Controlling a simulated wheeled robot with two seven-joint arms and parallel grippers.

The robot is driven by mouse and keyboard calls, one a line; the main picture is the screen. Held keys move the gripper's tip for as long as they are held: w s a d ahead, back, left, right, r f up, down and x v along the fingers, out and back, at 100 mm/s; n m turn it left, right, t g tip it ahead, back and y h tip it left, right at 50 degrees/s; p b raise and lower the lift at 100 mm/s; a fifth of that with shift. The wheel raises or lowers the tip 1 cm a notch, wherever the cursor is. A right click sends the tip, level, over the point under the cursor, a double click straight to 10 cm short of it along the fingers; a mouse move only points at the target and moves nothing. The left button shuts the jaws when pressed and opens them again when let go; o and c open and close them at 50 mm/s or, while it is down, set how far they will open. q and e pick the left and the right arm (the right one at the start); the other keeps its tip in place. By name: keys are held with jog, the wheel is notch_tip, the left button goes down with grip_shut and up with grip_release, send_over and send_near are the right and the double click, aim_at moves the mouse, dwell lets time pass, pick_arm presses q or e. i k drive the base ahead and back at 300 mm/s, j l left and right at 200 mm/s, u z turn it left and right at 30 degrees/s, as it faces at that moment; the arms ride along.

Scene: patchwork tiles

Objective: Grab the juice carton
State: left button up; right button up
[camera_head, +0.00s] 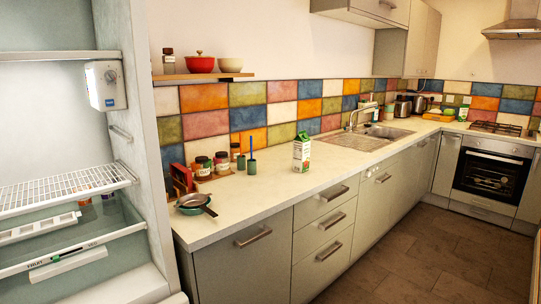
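Neither of my grippers shows in the head view.
An open fridge (70,185) with wire shelves stands at the left. The floor (440,255) is clear.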

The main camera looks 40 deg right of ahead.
aim_at(302, 143)
jog(key=z, duration=1.6)
